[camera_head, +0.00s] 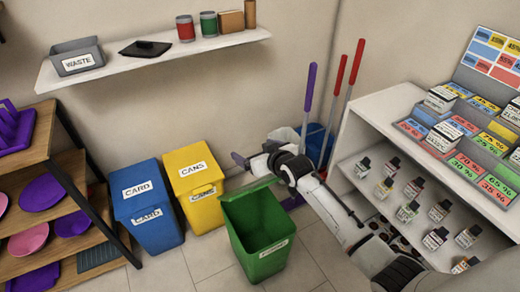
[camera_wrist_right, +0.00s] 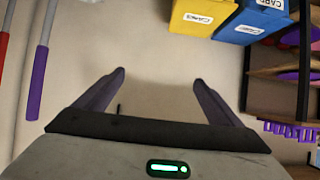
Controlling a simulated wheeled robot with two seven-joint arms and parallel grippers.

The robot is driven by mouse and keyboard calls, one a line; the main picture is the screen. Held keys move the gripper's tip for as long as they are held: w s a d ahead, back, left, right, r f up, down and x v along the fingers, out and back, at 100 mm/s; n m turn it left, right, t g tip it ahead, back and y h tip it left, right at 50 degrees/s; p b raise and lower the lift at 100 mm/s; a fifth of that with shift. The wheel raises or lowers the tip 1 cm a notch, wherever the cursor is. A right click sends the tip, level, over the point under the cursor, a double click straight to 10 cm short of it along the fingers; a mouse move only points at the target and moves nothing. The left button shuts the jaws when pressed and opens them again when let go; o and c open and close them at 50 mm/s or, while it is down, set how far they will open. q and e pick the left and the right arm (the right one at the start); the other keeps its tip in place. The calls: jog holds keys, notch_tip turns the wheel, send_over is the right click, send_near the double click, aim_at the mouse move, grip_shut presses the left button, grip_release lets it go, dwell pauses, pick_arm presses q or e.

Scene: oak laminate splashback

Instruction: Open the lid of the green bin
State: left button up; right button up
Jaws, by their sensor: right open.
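The green bin (camera_head: 268,255) stands on the floor in the head view, with a white label on its front. Its lid (camera_head: 247,189) is raised at the back, and the dark inside of the bin shows. My right gripper (camera_head: 240,160) is just above and behind the raised lid; I cannot tell whether it touches it. In the right wrist view its two fingers (camera_wrist_right: 159,78) are spread with nothing between them. The green bin does not show in that view. My left gripper is not in view.
A yellow CANS bin (camera_head: 205,212) and blue CARD bin (camera_head: 157,237) stand left of the green bin. A white shelf unit (camera_head: 352,150) with small bottles is on the right. Long-handled tools (camera_head: 331,100) and a blue bucket (camera_head: 316,140) stand behind my right arm. A wall shelf (camera_head: 130,65) hangs above.

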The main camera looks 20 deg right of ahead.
jog(key=shift+v, duration=2.1)
